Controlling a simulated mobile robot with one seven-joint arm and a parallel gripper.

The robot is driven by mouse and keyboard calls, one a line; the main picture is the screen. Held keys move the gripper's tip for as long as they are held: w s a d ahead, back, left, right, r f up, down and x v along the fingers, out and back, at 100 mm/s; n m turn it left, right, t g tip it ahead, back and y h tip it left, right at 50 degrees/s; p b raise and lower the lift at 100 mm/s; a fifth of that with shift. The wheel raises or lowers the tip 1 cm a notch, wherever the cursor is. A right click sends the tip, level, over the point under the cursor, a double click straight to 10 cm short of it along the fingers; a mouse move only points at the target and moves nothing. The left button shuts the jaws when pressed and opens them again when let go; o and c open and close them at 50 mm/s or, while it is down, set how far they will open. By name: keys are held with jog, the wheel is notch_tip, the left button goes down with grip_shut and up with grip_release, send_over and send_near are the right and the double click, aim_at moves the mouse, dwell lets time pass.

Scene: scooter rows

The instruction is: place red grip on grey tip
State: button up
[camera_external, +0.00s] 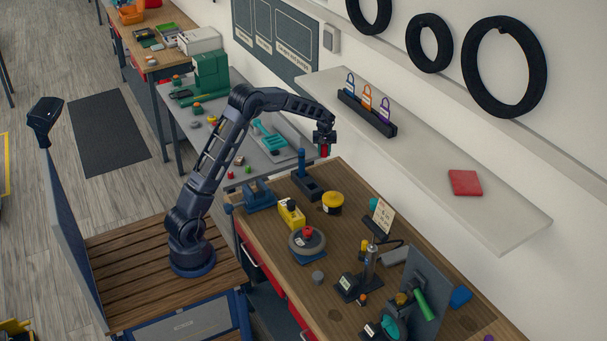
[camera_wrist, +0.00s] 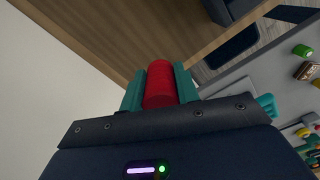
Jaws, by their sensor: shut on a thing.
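My gripper (camera_external: 325,141) is shut on the red grip (camera_external: 324,151), a short red cylinder, and holds it in the air near the far end of the wooden bench. In the wrist view the ribbed red grip (camera_wrist: 160,88) sits between the two teal fingers of my gripper (camera_wrist: 160,78). An upright grey plate (camera_external: 424,278) stands at the near right of the bench, with a green grip (camera_external: 423,304) beside it. I cannot tell which part is the grey tip; it is too small or hidden.
The wooden bench (camera_external: 338,307) carries a yellow round container (camera_external: 332,202), a blue post stand (camera_external: 302,175), a yellow block (camera_external: 291,214), a round grey fixture with a red top (camera_external: 307,241) and a post with a sign (camera_external: 384,215). A wall shelf (camera_external: 430,165) runs along the right.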

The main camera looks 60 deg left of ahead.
jog(key=s+d+r+m, duration=0.1)
jog(key=s+d+r, duration=0.15)
jog(key=d, duration=0.75)
jog(key=s+d+r+m, duration=0.2)
jog(key=s+d, duration=0.1)
jog(key=d, duration=0.8)
notch_tip(320, 180, up, 10)
jog(key=m, duration=0.9)
send_over(317, 276)
notch_tip(317, 276, down, 20)
jog(key=shift+f, duration=0.1)
jog(key=shift+f, duration=0.1)
jog(key=o, duration=1)
jog(key=shift+c, duration=0.2)
